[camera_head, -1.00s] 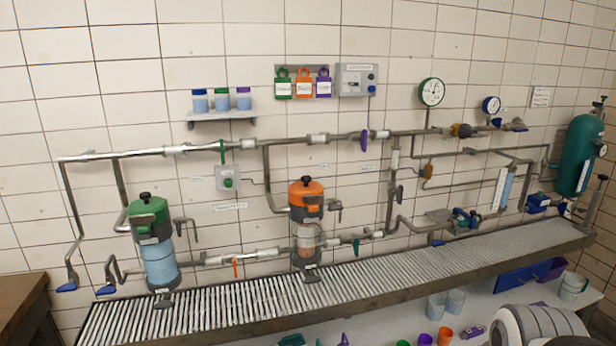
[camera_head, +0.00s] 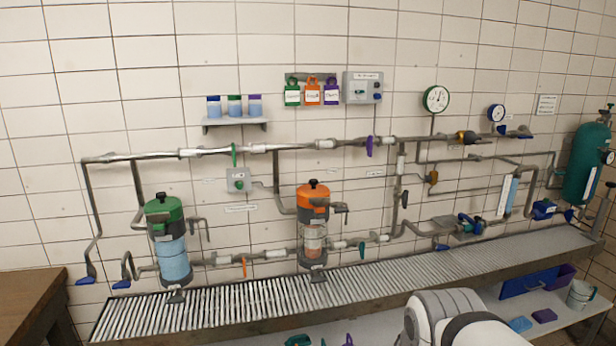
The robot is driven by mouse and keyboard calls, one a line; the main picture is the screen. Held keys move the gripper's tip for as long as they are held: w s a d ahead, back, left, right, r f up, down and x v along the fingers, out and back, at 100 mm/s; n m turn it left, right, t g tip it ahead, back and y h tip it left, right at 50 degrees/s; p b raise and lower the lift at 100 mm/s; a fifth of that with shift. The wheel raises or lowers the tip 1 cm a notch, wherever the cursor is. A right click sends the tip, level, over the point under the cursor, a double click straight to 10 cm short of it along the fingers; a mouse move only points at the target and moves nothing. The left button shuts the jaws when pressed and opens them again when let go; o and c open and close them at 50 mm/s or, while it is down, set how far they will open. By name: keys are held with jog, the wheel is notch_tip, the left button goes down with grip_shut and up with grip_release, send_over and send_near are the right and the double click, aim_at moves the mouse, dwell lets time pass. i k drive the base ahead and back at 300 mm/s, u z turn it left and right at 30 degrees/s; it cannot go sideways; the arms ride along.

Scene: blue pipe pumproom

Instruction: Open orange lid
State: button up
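The orange lid (camera_head: 313,196) has a black knob on top and sits on a clear canister (camera_head: 312,242) in the middle of the pipework. The canister stands upright above the slatted bench, with a dark clamp and a dark side handle under the lid. The lid appears seated on the canister. Part of my white and grey arm (camera_head: 455,318) shows at the bottom right, below and to the right of the canister. My gripper is out of view.
A green-lidded canister (camera_head: 170,240) with blue liquid stands to the left. Pipes (camera_head: 230,151) run along the tiled wall around both canisters. The slatted bench (camera_head: 230,308) is clear in front. A wooden table (camera_head: 28,300) stands at the left, and a teal cylinder (camera_head: 582,165) at the right.

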aim_at(313, 190)
jog(key=z, duration=0.05)
jog(key=i, duration=1.7)
jog(key=u, duration=0.05)
